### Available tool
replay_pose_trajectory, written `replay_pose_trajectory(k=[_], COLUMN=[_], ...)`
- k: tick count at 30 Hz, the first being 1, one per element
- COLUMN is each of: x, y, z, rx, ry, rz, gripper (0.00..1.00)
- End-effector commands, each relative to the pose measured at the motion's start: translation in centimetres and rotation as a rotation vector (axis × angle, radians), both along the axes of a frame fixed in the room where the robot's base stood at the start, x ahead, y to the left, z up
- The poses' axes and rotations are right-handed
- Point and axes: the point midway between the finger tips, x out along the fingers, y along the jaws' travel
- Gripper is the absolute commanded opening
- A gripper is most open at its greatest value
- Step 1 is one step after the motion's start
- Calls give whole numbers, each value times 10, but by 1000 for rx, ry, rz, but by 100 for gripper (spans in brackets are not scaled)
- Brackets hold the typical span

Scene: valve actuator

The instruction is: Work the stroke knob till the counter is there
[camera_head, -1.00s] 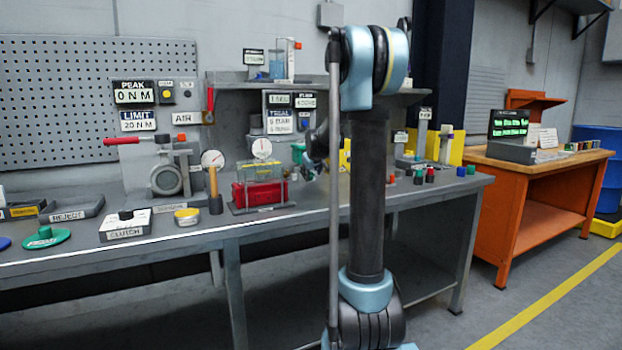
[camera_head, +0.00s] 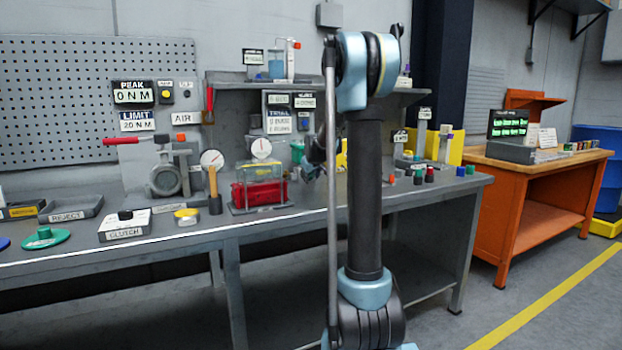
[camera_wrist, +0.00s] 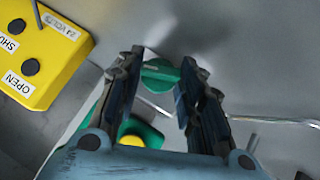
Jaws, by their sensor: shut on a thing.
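A green knob (camera_wrist: 160,72) sits between the fingertips of my gripper (camera_wrist: 158,62) in the wrist view, and the fingers are shut on it. Below it are a green body and a yellow round part (camera_wrist: 131,141), partly hidden by my fingers. In the head view, a green part (camera_head: 297,152) shows just left of my arm, and my gripper (camera_head: 312,170) is small and partly hidden there. Small display panels (camera_head: 291,101) and a panel marked TRIAL (camera_head: 279,121) stand behind on the bench. Their figures are too small to read surely.
A yellow box (camera_wrist: 42,45) with dark buttons marked OPEN and SHU… is left of my gripper in the wrist view. A red block in a clear-sided stand (camera_head: 259,194) and a wooden-handled mallet (camera_head: 214,190) stand left of my arm. Small coloured knobs (camera_head: 430,174) lie to the right.

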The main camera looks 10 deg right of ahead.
Motion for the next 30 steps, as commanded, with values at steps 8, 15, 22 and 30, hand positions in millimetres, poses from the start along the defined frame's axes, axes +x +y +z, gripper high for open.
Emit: replay_pose_trajectory(k=[8,15,22,30], x=[1,2,2,2], y=[-4,-7,-7,-7], z=[0,1,1,1], rx=[111,264,358,367], ry=[38,86,117,119], rz=[-4,-4,-2,-2], gripper=[11,11,11,11])
